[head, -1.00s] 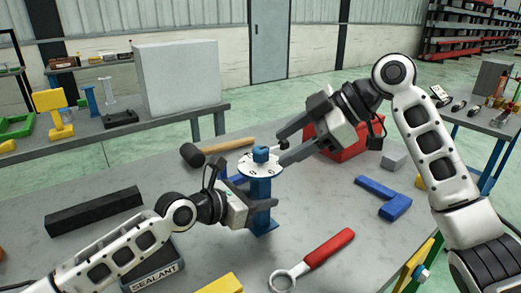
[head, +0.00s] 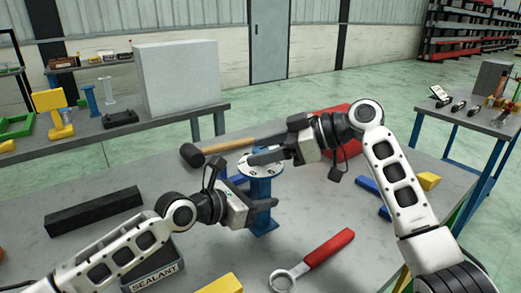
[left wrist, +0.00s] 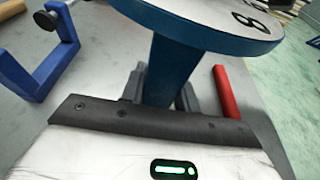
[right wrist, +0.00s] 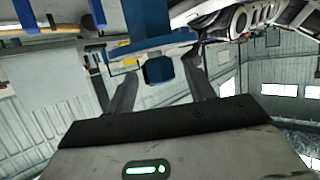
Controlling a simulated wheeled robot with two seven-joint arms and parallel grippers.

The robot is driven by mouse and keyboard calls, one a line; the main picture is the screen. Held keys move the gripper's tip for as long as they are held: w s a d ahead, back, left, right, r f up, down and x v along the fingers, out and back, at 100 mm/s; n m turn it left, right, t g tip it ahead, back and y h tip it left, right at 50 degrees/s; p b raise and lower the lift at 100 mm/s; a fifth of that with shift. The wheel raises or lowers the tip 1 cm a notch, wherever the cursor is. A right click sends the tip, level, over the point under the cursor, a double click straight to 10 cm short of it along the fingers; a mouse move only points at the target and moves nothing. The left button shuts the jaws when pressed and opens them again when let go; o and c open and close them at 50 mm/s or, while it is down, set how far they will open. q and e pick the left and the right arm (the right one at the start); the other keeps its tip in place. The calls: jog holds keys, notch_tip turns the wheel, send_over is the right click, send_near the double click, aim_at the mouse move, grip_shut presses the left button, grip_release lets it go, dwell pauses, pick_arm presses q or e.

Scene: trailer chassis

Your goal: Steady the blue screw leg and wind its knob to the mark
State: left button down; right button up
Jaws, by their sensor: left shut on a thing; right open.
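The blue screw leg (head: 262,188) stands upright on the grey table, with a white marked dial disc (head: 258,171) near its top. My left gripper (head: 260,195) is shut on the leg's post below the disc; the left wrist view shows the post (left wrist: 174,65) between its fingers. My right gripper (head: 266,157) is open just above the disc. In the right wrist view the blue knob (right wrist: 158,70) sits between its fingers, with a gap visible on the sides. In the head view the right gripper hides the knob. I cannot make out the mark.
A mallet (head: 194,155) and a red box (head: 340,124) lie behind the leg. A red-handled ring wrench (head: 325,250) lies in front, a blue bracket (head: 370,186) to the right. A black bar (head: 93,211) and a sealant box (head: 153,277) are at the left.

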jog(key=shift+a+f, duration=0.2)
jog(key=shift+a, duration=0.3)
jog(key=c, duration=1)
jog(key=shift+o, duration=0.2)
jog(key=shift+m+t+h, duration=0.7)
jog(key=shift+m+t, duration=0.7)
jog(key=shift+t, duration=0.05)
jog(key=shift+m+t+h, duration=0.7)
jog(key=shift+m+t, duration=0.7)
jog(key=shift+t, duration=0.05)
jog(key=shift+f, duration=0.1)
